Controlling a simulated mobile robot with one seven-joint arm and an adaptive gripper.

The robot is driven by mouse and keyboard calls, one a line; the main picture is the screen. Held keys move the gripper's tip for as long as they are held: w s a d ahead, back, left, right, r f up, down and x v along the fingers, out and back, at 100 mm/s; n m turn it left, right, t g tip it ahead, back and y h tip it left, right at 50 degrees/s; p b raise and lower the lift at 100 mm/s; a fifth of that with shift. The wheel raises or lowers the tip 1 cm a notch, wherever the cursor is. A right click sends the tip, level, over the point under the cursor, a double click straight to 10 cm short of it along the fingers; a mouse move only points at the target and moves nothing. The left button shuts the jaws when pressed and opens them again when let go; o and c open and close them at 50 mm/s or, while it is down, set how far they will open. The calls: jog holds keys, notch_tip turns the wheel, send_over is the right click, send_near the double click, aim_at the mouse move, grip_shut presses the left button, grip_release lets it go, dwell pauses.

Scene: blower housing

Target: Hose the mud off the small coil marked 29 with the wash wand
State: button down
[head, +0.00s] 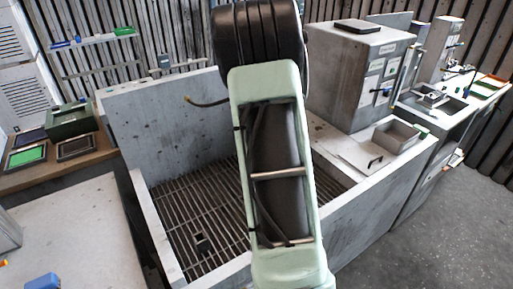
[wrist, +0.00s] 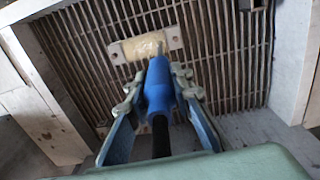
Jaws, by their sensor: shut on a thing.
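In the wrist view my gripper (wrist: 157,84) is shut on the blue grip of the wash wand (wrist: 159,88). The wand's black hose end runs back toward my palm, and its front end points at the coil. The small coil (wrist: 143,47) lies on the grate just beyond the wand, with a yellowish-tan body between pale end plates. The wand's front partly overlaps the coil's lower edge in the picture; I cannot tell whether they touch. No number is readable on the coil, and how much mud is on it is unclear. In the head view my arm hides gripper, wand and coil.
The slatted grate (head: 186,222) forms the floor of a grey-walled wash bay (head: 155,125). A grey cabinet (head: 353,78) and an open box (head: 396,137) stand on the right ledge. A bench with trays is at left.

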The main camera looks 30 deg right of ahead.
jog(key=shift+f+b, duration=0.5)
jog(key=shift+f, duration=0.25)
jog(key=shift+r, duration=0.1)
jog(key=shift+d, duration=0.15)
dwell(1.1)
jog(key=shift+d+p, duration=0.35)
jog(key=shift+d, duration=1.05)
dwell(0.6)
jog(key=shift+d+p, duration=0.4)
jog(key=shift+d, duration=1)
dwell(0.6)
